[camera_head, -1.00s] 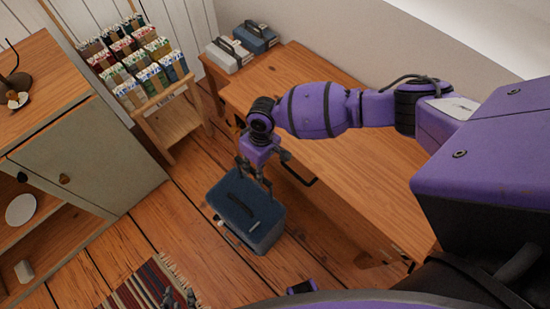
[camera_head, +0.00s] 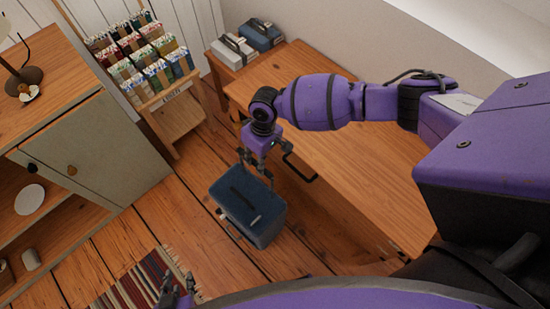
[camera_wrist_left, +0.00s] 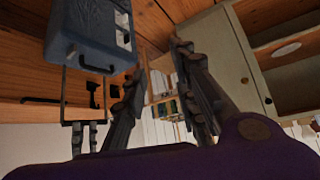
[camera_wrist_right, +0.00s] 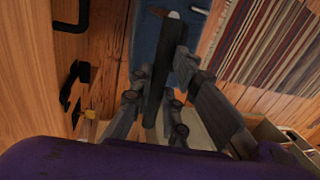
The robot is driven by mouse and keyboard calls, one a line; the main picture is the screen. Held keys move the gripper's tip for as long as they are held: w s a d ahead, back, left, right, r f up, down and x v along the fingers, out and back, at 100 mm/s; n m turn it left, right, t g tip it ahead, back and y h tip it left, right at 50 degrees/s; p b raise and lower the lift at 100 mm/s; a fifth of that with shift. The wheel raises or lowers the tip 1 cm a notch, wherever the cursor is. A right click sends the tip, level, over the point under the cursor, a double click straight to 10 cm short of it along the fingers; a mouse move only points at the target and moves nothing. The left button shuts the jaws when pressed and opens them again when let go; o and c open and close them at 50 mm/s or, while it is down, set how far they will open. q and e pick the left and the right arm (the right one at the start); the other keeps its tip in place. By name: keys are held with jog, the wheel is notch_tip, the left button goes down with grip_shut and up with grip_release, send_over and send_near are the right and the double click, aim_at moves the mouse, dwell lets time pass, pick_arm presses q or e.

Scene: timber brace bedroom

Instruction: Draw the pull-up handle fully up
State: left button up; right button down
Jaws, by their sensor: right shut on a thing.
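A dark blue suitcase (camera_head: 262,217) stands on the floor beside the wooden desk. Its top carries a dark carry handle. My right gripper (camera_head: 256,170) is above its top. In the right wrist view its fingers (camera_wrist_right: 165,95) are shut on a dark bar, the pull-up handle (camera_wrist_right: 161,75), with the blue case behind. In the left wrist view the case (camera_wrist_left: 85,35) appears upside down, with thin posts between it and my right gripper; how far they are drawn is unclear. My left gripper (camera_head: 176,288) is low at the bottom edge; its fingers (camera_wrist_left: 158,65) are apart and empty.
The desk (camera_head: 330,165) with a black bar handle (camera_head: 300,172) is close to the right arm. A cabinet (camera_head: 85,155) and a rack of packets (camera_head: 150,70) stand left. A striped rug (camera_head: 140,285) lies in front. Two small cases (camera_head: 245,42) sit at the back.

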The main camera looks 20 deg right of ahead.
jog(key=shift+w+r+p, duration=0.15)
jog(key=shift+r+p, duration=0.3)
jog(key=shift+r, duration=0.55)
jog(key=shift+w+r+p, duration=0.15)
jog(key=shift+r+p, duration=0.3)
jog(key=shift+r, duration=0.5)
jog(key=c, duration=1.7)
grip_release()
jog(key=shift+s+f, duration=0.1)
jog(key=r, duration=0.4)
jog(key=d+r, duration=0.1)
jog(key=r, duration=0.2)
jog(key=w+d+r, duration=0.1)
jog(key=r, duration=0.3)
jog(key=shift+r, duration=0.35)
